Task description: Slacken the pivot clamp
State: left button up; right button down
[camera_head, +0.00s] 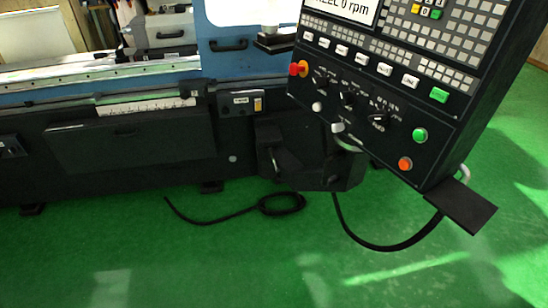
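I cannot make out the pivot clamp with certainty in the head view. The blue and black grinder (130,140) fills the left and middle of the view, with its long table (100,76) running across at the upper left. A small scale plate (146,106) sits on the front edge under the table. A small switch box (240,103) with a yellow part is on the front to the right. Neither of my grippers shows in this view.
The tilted control panel (385,90) takes up the upper right, with a dark shelf (465,205) at its lower corner. A black cable (235,215) lies on the green floor (260,265). The floor in front is otherwise clear.

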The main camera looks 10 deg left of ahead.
aim_at(271, 150)
jog(key=i+j+z, duration=0.45)
jog(key=i+j, duration=1.2)
jog(key=i, duration=0.1)
